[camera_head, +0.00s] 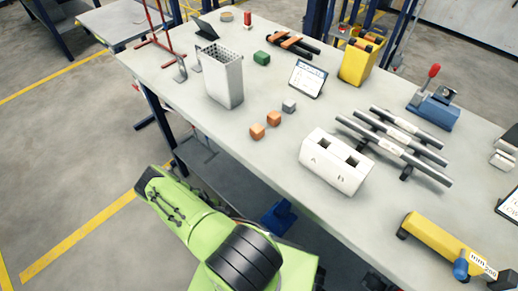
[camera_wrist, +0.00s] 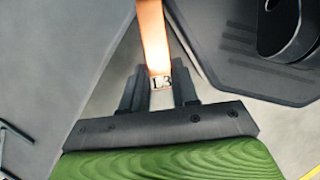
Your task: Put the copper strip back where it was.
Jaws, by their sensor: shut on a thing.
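In the wrist view my gripper (camera_wrist: 160,95) is shut on a copper strip (camera_wrist: 153,38). The strip runs from between the dark fingers up out of the top of the picture. A pale tag with dark characters, perhaps "L3", sits on it at the fingers. In the head view my green arm is low in front of the bench, but the gripper and the held strip cannot be made out. Other copper-coloured strips (camera_head: 291,40) lie across dark bars at the back of the bench. The place the held strip came from cannot be told.
The grey bench (camera_head: 240,125) holds a white box with two square openings (camera_head: 345,177), a perforated grey bin (camera_head: 221,84), a red stand (camera_head: 158,35), a yellow bin (camera_head: 357,66), several small blocks and long labelled bars (camera_head: 393,145). The bench's near edge lies beside my arm.

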